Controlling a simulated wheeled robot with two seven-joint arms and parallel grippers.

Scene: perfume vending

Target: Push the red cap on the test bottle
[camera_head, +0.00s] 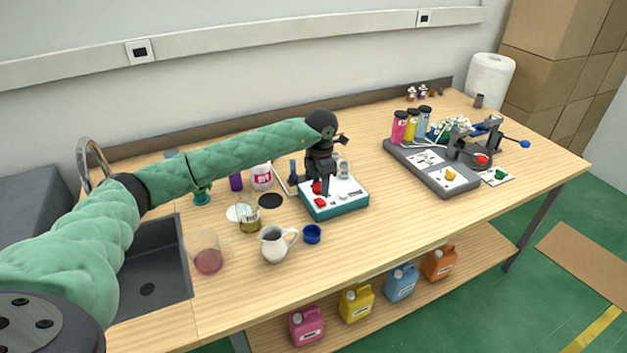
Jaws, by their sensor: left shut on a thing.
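My left arm reaches in from the left, and its dark left gripper (319,184) points down over a white-topped teal unit (350,206). It is shut on what looks like the red cap (317,188), a small red piece at its fingertips. The gripper hides most of what is under it, so I cannot make out the test bottle or tell whether the cap touches it. A second red piece (320,202) shows on the unit's front left. My right gripper is not in view.
A white pitcher (274,246), blue cup (312,234) and glass beaker (208,257) stand in front and left of the unit. A grey station (433,172) with coloured bottles is to the right. The sink (150,280) is at left. The table's front right is clear.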

